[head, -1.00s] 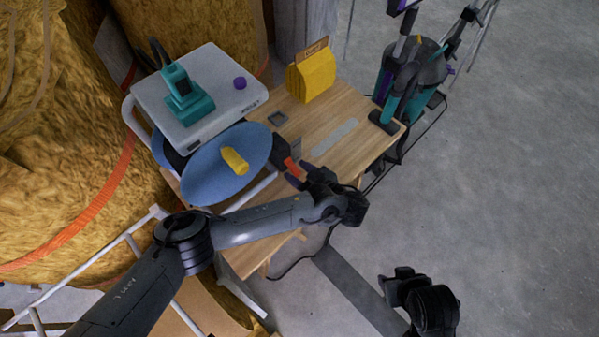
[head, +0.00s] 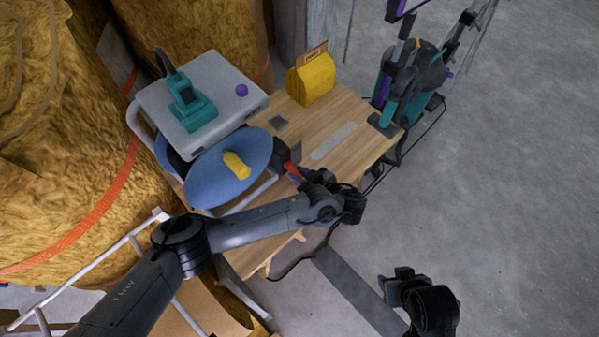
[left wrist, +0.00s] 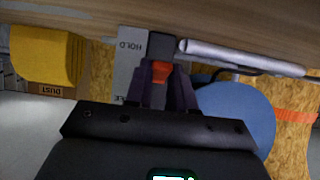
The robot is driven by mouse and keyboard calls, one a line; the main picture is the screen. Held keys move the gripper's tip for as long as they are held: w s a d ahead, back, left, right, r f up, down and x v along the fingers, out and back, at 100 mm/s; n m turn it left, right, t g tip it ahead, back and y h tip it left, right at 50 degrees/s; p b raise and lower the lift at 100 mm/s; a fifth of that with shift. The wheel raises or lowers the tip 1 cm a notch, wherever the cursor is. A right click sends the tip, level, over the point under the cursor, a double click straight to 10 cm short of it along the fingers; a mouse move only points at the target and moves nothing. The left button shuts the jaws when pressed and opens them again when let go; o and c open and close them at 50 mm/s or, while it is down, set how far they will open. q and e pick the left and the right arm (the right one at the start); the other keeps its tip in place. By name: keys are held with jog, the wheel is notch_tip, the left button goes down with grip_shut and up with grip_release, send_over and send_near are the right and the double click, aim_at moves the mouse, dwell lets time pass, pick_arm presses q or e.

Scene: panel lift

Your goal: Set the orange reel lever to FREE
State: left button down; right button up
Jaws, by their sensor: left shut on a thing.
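The orange lever (head: 290,168) is on the dark side of the blue cable reel (head: 228,167), at the tabletop. My left gripper (head: 310,180) is at the lever and partly covers it. In the left wrist view its two fingers are shut on the orange lever (left wrist: 161,72). A grey label plate (left wrist: 130,48) beside the lever reads HOLD near the top. Lower down, letters ending in EE show, partly covered by my gripper. The lever's exact angle is hard to tell. My right gripper (head: 402,278) hangs over the floor, away from the table; its jaw opening is unclear.
The wooden table (head: 345,115) carries a yellow dust box (head: 311,82) and a light strip. A grey case with a teal tool (head: 192,105) stands above the reel. A teal and black machine (head: 410,80) is beyond the table's right side. Floor at right is clear.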

aim_at(293, 170)
pick_arm(q)
jog(key=r+g+h+p, duration=0.1)
jog(key=p, duration=0.3)
jog(key=r+g+h+p, duration=0.1)
jog(key=g+h+p, duration=0.1)
jog(key=p, duration=0.2)
jog(key=r+g+h+p, duration=0.1)
jog(key=h+p, duration=0.1)
jog(key=p, duration=0.3)
jog(key=shift+w+a+r+g, duration=0.25)
jog(key=shift+a+r+g, duration=0.05)
jog(key=shift+a+g, duration=0.1)
jog(key=shift+w+r+g+h+p, duration=0.2)
jog(key=shift+g+h+p, duration=0.25)
jog(key=shift+p, duration=0.6)
jog(key=shift+a+f+h+p, duration=0.1)
jog(key=shift+h+p, duration=0.2)
jog(key=shift+h, duration=0.05)
jog(key=shift+w, duration=0.1)
jog(key=c, duration=1)
grip_release()
jog(key=shift+o, duration=0.2)
